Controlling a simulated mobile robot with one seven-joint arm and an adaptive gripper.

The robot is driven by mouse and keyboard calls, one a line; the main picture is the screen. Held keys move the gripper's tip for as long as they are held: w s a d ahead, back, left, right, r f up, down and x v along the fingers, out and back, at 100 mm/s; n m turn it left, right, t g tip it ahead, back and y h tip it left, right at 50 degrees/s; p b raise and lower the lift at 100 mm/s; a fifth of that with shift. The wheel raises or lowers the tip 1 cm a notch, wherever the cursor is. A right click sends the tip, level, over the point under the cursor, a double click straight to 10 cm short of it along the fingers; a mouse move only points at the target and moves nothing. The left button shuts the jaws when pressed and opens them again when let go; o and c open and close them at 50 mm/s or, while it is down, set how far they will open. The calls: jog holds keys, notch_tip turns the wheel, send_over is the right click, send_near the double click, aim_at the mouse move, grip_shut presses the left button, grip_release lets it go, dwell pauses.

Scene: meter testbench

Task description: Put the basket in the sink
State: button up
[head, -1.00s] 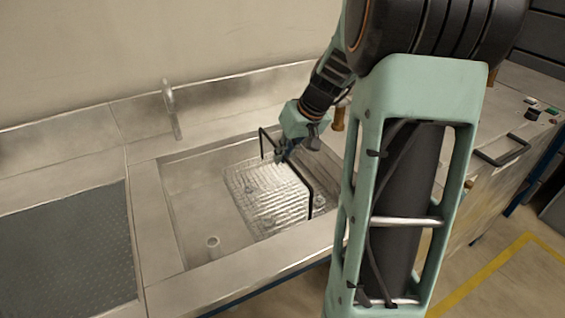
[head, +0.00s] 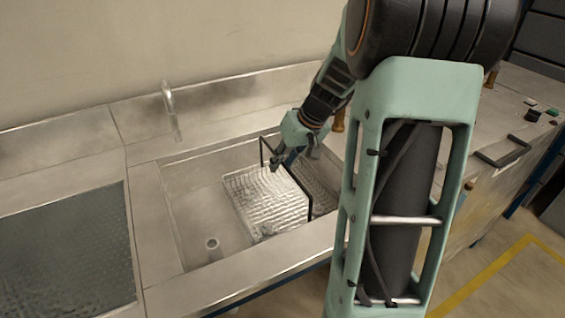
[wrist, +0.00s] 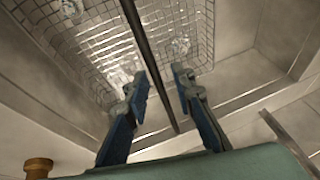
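The wire basket (head: 268,203) is inside the steel sink (head: 190,215), in its right part, with its black handle (head: 296,178) standing up. My gripper (head: 280,161) is at the handle, above the basket. In the wrist view my gripper (wrist: 165,92) has its two blue fingers apart. The black handle bar (wrist: 150,60) passes between them with a visible gap on both sides. The basket mesh (wrist: 95,45) shows beyond the fingertips. The basket looks roughly level; its contact with the sink floor is partly hidden.
A faucet (head: 170,105) stands behind the sink. A dark textured panel (head: 65,255) lies on the counter to the left. A black handle (head: 503,150) is on the counter at right.

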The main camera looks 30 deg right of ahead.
jog(key=p+v, duration=0.1)
jog(key=v, duration=1)
jog(key=shift+s+r, duration=0.15)
jog(key=shift+r, duration=0.15)
